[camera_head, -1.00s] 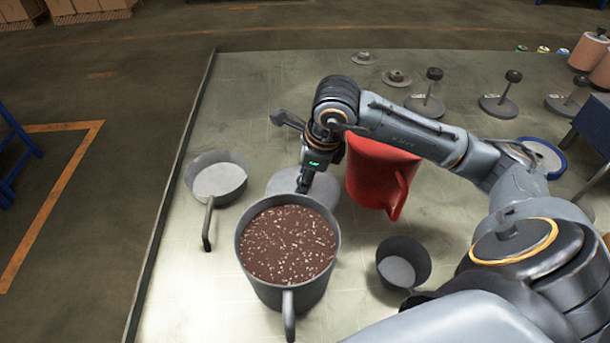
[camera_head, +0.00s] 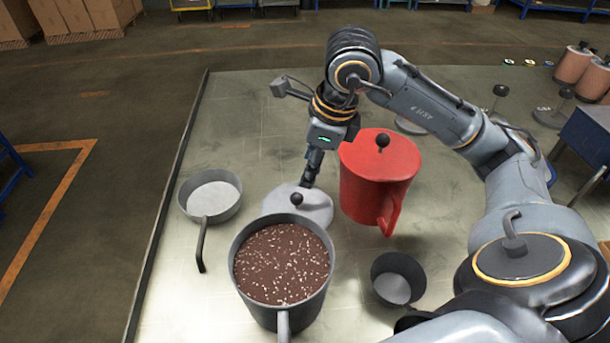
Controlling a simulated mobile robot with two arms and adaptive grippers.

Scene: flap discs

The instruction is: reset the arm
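My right arm comes in from the right, and its gripper (camera_head: 309,180) points down above a grey disc with a dark knob (camera_head: 318,204). The fingers are seen nearly edge-on, so their opening cannot be told. No object is visible hanging from them. The disc lies flat on the table just behind a grey pot (camera_head: 282,268) full of brown, speckled contents. A red pot (camera_head: 372,190) with a dark knob on top stands just right of the gripper. My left gripper is not in view.
A small grey pan (camera_head: 212,196) with a long handle is at the left, and a small dark cup (camera_head: 398,278) is at the front right. Knobbed discs and pinkish cylinders (camera_head: 574,62) stand at the back right. The tabletop (camera_head: 250,110) behind the disc is clear.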

